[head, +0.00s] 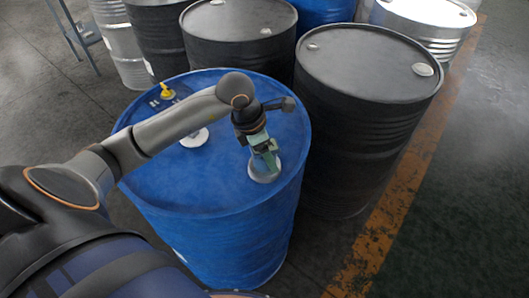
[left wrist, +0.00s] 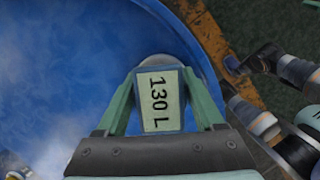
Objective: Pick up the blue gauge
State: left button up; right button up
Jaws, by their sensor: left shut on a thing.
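My left gripper (head: 264,158) points down over the right part of the blue drum's lid, above a pale round cap (head: 264,177). In the left wrist view its green fingers (left wrist: 164,78) are shut on the blue gauge (left wrist: 160,100), one finger on each side.
The blue drum (head: 215,190) also carries a yellow-topped fitting (head: 167,92) and a second pale cap (head: 194,138). Black drums (head: 366,65) stand close at the right and behind. A worn orange floor stripe (head: 400,190) runs along the right, with open floor beyond.

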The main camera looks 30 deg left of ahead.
pick_arm(q)
grip_shut()
jog(key=shift+r, duration=0.15)
